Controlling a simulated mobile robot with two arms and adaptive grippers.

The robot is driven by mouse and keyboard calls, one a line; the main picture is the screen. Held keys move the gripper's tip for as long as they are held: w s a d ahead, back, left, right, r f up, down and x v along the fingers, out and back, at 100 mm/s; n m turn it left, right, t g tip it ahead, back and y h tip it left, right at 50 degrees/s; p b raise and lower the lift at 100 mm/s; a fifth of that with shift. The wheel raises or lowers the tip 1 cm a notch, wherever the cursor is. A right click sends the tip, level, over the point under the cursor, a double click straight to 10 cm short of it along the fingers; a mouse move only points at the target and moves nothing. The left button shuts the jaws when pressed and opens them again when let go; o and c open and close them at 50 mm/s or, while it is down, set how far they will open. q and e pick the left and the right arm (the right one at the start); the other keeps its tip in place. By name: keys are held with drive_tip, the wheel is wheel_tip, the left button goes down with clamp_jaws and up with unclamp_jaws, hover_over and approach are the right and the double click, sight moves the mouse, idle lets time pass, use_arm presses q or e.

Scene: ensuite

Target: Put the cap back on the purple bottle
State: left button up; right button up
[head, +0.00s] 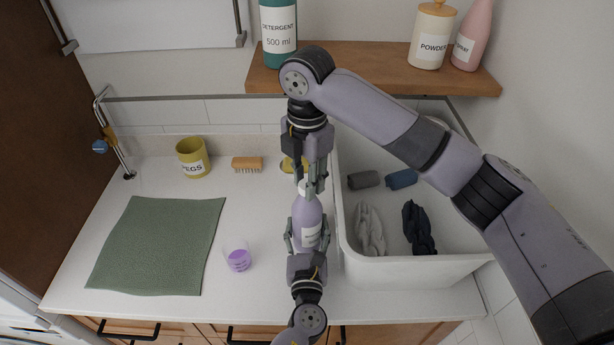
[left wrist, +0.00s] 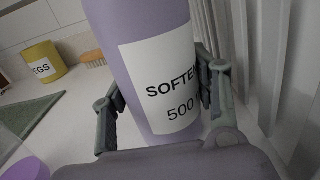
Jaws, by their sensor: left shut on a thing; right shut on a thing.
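The purple bottle (head: 307,212) stands upright on the white counter, left of the white basin. Its "SOFTENER"-like label shows large in the left wrist view (left wrist: 150,60). My left gripper (head: 307,238) comes in from the front and is shut on the bottle's body, one finger on each side. My right gripper (head: 311,184) points down from above and is shut on a small white cap (head: 302,187) at the bottle's top. The fingers partly hide the cap and neck, so I cannot tell whether the cap is seated on the neck.
A clear cup with purple in it (head: 238,258) stands left of the bottle. A green mat (head: 158,245), yellow pegs pot (head: 193,158) and brush (head: 247,163) lie further left. The basin (head: 415,268) holds dark and grey cloths. A wooden shelf (head: 385,77) hangs above.

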drive_tip(key=shift+f, duration=0.35)
